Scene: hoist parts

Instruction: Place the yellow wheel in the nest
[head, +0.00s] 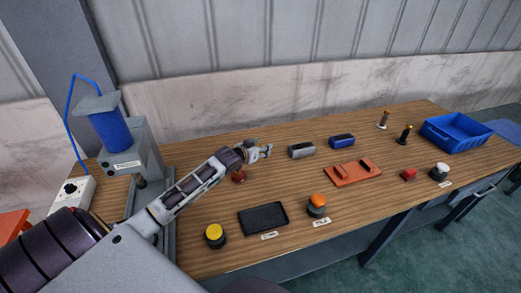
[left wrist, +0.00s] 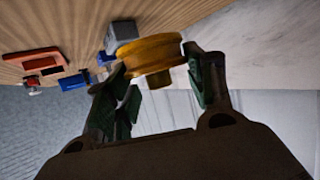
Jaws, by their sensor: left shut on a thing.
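My left gripper (head: 262,152) is over the middle of the table in the head view. In the left wrist view, the yellow wheel (left wrist: 152,55), a grooved spool shape with a short hub, sits between the fingers of this gripper, which is shut on it. In the head view I cannot make out the wheel at the gripper. An orange-red plate (head: 352,172) with raised parts lies on the table to the right of the gripper; I cannot tell whether it is the nest. It seems to show in the left wrist view too (left wrist: 36,64). My right gripper is not in view.
A grey block (head: 301,150) and a blue block (head: 342,141) lie just right of the gripper. A press with a blue cylinder (head: 110,130) stands left. A black tray (head: 263,218), yellow button (head: 215,233) and orange button (head: 317,203) are in front. A blue bin (head: 455,130) stands right.

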